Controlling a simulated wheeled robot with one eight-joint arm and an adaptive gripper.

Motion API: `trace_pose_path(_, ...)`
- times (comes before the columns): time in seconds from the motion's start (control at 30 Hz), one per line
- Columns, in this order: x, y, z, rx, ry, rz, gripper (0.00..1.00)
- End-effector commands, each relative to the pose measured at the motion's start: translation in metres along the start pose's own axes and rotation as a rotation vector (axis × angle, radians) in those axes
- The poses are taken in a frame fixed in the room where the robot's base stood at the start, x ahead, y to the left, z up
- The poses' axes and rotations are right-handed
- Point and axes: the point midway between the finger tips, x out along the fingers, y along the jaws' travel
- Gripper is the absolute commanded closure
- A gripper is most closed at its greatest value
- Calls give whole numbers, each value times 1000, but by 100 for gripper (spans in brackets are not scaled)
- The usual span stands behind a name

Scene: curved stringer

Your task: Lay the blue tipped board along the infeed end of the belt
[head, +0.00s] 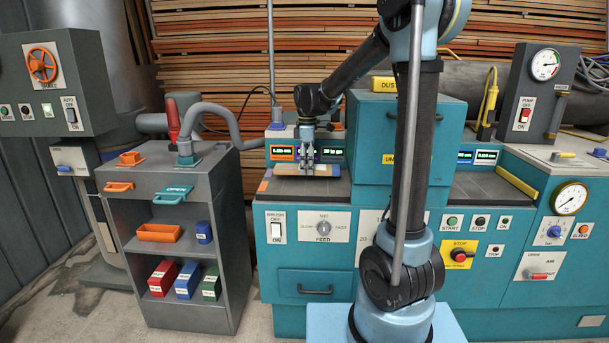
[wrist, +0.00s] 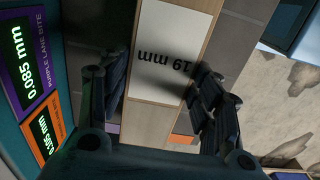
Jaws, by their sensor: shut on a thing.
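My gripper (head: 309,172) is low over the left end of the dark belt (head: 300,189), left of the yellow-marked teal housing. In the wrist view its two dark fingers (wrist: 160,95) are closed on the sides of a light wood board (wrist: 151,119) with a white "19 mm" label. The board also shows in the head view (head: 287,170), lying crosswise beneath the fingers.
An orange patch (head: 262,186) marks the belt's left end. Lit displays (head: 283,153) stand close behind the gripper. The teal housing (head: 400,135) blocks the right side. A grey cabinet (head: 150,182) with several coloured bins stands to the left. Concrete floor lies in front.

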Motion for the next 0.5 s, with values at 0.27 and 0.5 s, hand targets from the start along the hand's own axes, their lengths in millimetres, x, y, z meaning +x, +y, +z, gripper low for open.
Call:
trace_pose_path(0.27, 30, 0, 0, 0, 0, 0, 73)
trace_pose_path(0.5, 32, 0, 0, 0, 0, 0, 73)
